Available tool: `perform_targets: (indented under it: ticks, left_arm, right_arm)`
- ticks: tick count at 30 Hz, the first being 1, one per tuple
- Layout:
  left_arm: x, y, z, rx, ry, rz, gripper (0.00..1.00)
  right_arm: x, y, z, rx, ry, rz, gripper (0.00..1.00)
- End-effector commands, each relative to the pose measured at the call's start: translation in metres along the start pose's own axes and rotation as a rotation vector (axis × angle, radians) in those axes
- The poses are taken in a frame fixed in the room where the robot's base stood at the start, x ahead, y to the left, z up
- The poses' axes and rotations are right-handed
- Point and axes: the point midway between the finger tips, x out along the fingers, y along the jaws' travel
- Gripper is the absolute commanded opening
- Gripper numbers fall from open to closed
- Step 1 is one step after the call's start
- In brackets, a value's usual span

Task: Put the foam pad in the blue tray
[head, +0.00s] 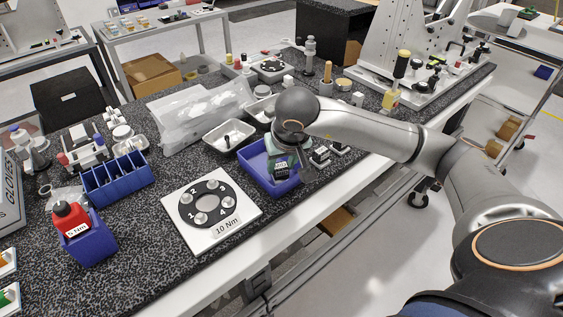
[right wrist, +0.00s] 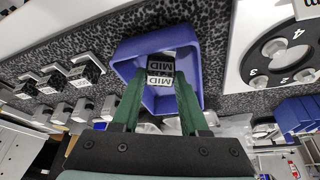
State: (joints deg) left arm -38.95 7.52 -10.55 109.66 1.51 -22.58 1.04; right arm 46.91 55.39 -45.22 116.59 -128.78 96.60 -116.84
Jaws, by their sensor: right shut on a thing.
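My right gripper (head: 283,162) is over the blue tray (head: 253,163), pointing down into it. In the right wrist view its two green fingers (right wrist: 160,84) are closed on a small dark block, which I take for the foam pad (right wrist: 160,66), with white "MID" labels on it. The pad also shows in the head view (head: 281,170), within the tray's outline. The tray in the right wrist view (right wrist: 193,55) surrounds the pad. I cannot tell whether the pad touches the tray floor. My left gripper is not in view.
Several small dark-and-white blocks (head: 320,155) stand right of the tray. A white plate with a black ring (head: 232,212) lies to its left. A metal pan (head: 229,136) and a clear plastic bag (head: 190,118) are behind. The table's front edge is close.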

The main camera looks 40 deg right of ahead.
Motion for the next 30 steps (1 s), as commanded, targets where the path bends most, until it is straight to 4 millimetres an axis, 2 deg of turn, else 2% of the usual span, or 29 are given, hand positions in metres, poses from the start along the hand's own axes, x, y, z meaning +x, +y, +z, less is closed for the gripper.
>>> perform_targets:
  ticks: [4,5,12,23,26,30]
  left_arm:
    - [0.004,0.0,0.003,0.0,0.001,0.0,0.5]
    - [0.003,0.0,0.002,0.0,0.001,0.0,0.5]
    - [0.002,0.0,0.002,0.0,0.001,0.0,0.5]
    - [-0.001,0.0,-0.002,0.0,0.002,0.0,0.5]
    - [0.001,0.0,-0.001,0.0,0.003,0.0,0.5]
    - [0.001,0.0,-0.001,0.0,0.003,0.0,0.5]
  right_arm:
    - [0.004,0.0,0.002,0.0,0.001,0.0,0.0]
    - [0.002,0.0,0.001,0.0,0.0,0.0,0.47]
    - [0.002,0.0,0.001,0.0,0.0,0.0,0.74]
    - [-0.004,0.0,-0.001,0.0,0.001,-0.001,0.74]
    - [-0.019,0.0,-0.002,-0.001,0.004,-0.002,0.74]
    - [-0.05,-0.001,-0.002,-0.001,0.006,-0.003,0.74]
